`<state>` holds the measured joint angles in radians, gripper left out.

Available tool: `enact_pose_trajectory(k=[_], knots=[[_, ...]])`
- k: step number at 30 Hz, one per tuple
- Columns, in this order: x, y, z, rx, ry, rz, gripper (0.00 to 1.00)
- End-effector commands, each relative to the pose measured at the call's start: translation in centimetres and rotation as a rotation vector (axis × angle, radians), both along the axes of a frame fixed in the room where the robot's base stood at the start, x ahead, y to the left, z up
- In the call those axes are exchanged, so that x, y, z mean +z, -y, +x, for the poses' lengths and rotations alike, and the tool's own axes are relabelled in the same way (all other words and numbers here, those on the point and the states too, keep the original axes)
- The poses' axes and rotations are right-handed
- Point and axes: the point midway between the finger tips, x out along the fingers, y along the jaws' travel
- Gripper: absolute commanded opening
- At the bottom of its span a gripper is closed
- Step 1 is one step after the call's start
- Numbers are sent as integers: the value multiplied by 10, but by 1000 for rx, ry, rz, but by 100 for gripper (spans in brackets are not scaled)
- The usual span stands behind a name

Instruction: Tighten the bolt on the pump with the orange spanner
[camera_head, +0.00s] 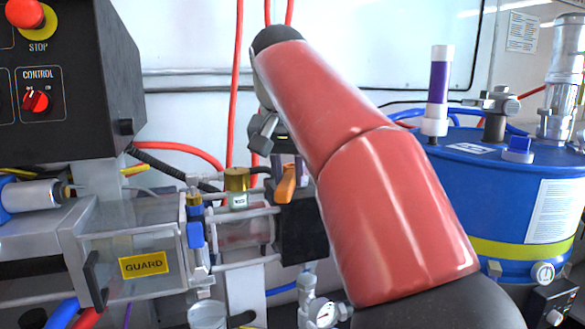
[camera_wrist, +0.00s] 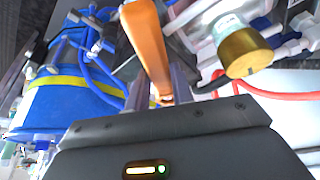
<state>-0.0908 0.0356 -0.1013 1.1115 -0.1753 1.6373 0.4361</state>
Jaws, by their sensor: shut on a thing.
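The orange spanner (camera_wrist: 148,45) is held in my gripper (camera_wrist: 172,96) and runs up to the top edge of the wrist view, where its far end is cut off. A short orange part beside the brass cap in the head view (camera_head: 286,183) looks like the same spanner. My gripper is shut on it and is mostly hidden behind my red arm in the head view. The brass cap (camera_head: 236,180) stands on a clear-walled unit with rods, possibly the pump; it also shows in the wrist view (camera_wrist: 244,52), right of the spanner. I cannot make out the bolt.
A clear guard box (camera_head: 140,250) with a yellow label stands left of the brass cap. A black control box (camera_head: 75,90) is above it. A blue drum (camera_head: 505,190) stands at the right. Red hoses (camera_head: 235,90) and pipework crowd the area, leaving little free room.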

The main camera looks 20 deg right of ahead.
Motion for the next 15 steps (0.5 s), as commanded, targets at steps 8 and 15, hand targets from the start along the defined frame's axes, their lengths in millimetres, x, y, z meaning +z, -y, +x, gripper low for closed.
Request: enact_pose_trajectory(k=[8, 15], knots=[[0, -3, 3, -52, 7, -2, 0], [1, -4, 5, -76, 4, -3, 0]])
